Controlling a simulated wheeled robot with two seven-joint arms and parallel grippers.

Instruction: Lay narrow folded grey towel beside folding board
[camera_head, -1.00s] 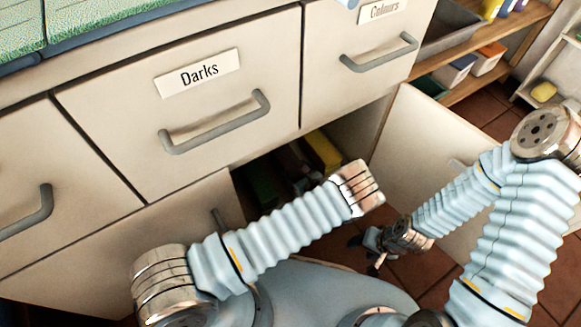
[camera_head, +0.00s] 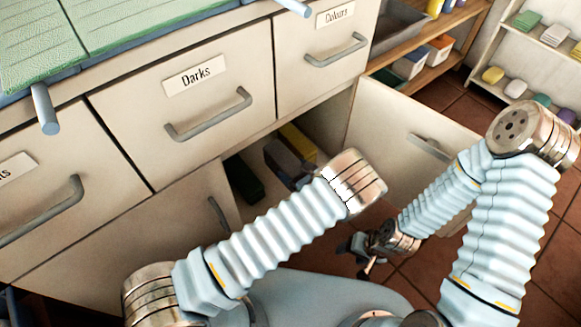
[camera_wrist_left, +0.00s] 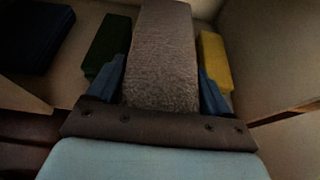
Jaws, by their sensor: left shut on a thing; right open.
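A narrow grey towel (camera_wrist_left: 165,55) with a rough weave lies between the two blue fingers of my left gripper (camera_wrist_left: 166,88) in the left wrist view. The gripper is shut on it, inside the open lower cabinet. In the head view, my left wrist hides most of that gripper at the cabinet opening. My right gripper (camera_head: 362,252) is open and empty, low over the floor by the cabinet door. A green textured surface (camera_head: 140,25) with a blue edge lies on the counter at top left. I cannot tell whether it is the folding board.
A dark green block (camera_head: 243,180) and a yellow block (camera_head: 298,143) flank the towel in the cabinet. The open cabinet door (camera_head: 400,130) stands at right. Drawers, one labelled Darks (camera_head: 194,75), are shut above. Shelves (camera_head: 540,50) stand at back right.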

